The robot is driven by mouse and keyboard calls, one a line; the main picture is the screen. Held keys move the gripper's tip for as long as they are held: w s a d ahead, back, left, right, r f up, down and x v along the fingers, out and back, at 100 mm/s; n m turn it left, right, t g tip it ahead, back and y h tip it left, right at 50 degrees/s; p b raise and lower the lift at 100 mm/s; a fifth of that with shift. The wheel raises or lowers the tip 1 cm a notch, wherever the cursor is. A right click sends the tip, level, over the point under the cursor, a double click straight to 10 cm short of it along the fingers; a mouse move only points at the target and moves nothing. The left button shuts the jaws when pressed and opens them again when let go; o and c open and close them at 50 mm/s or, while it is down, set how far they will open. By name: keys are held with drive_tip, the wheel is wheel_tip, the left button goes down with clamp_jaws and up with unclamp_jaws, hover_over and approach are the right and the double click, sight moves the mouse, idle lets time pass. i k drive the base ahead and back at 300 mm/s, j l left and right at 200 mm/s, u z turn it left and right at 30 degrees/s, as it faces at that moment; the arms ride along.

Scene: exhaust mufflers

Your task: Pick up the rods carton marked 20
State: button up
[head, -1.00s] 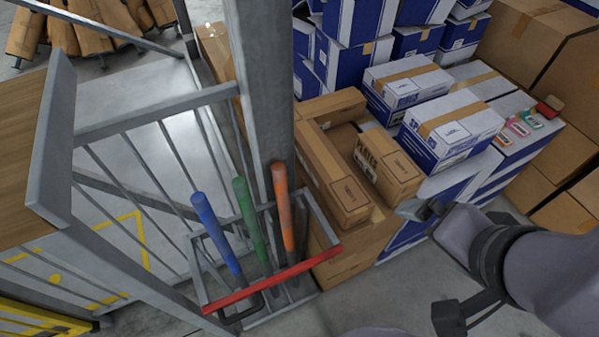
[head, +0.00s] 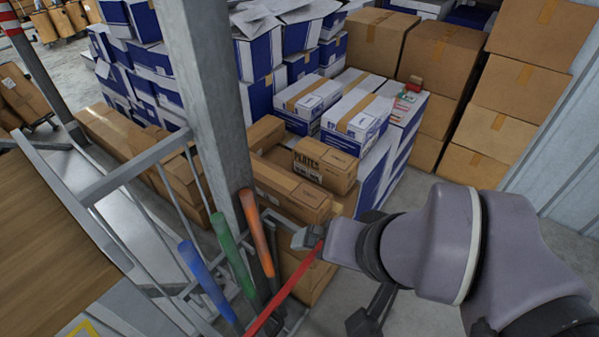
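No carton can be read as rods or as marked 20; the print is too small or turned away. One brown carton (head: 325,164) carries large black letters that look like "PLATES". A long brown carton (head: 290,190) lies in front of it, and another brown carton (head: 266,133) is behind to the left. Two white-and-blue cartons with tape, one left (head: 307,97) and one right (head: 357,118), lie on the stack behind. My gripper (head: 308,239) is by the front of the long brown carton, near the red bar. Its fingers are too small and partly hidden to tell open from shut.
A grey post (head: 203,90) and railing stand left of the cartons. A rack with blue, green and orange handles (head: 257,232) and a red bar (head: 283,291) is close to my gripper. Brown cartons (head: 512,85) are stacked at the back right. Some floor (head: 418,189) is clear.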

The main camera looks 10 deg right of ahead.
sight(305, 201)
drive_tip(key=i+l+u, duration=0.2)
drive_tip(key=i+u, duration=0.2)
drive_tip(key=i+l+u, duration=0.55)
drive_tip(key=u, duration=0.2)
drive_tip(key=l, duration=0.1)
